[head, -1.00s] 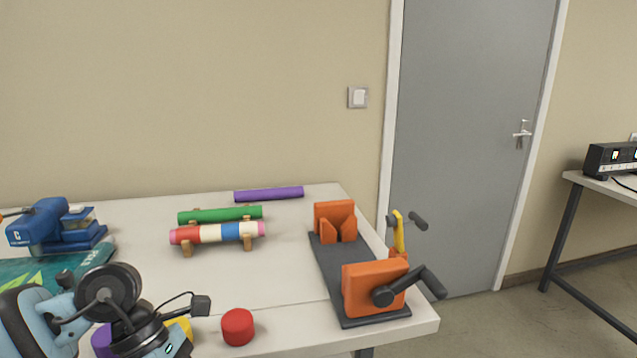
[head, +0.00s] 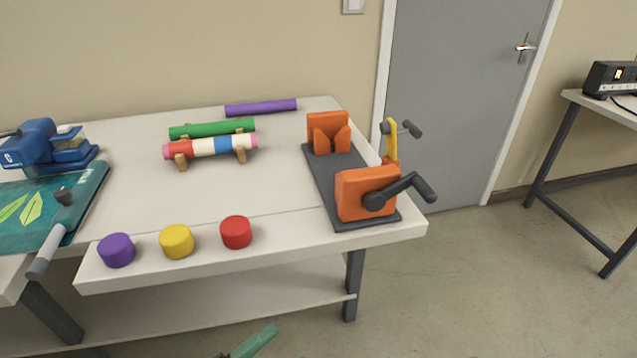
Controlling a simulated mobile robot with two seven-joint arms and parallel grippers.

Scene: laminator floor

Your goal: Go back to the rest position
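Neither of my grippers shows in the head view, and no part of my arms is in sight above the table (head: 290,236). On its front edge stand a purple cap (head: 116,250), a yellow cap (head: 177,241) and a red cap (head: 236,232), apart from each other. A striped roll (head: 222,146) and a green roll (head: 212,129) lie on wooden rests. A purple roll (head: 261,108) lies at the back.
An orange device with a black crank (head: 367,192) stands at the table's right end. A green trimmer board (head: 50,215) and a blue machine (head: 38,145) are at left. A green piece (head: 252,342) shows low at the bottom edge. Open floor (head: 480,290) lies right, before another table (head: 610,112).

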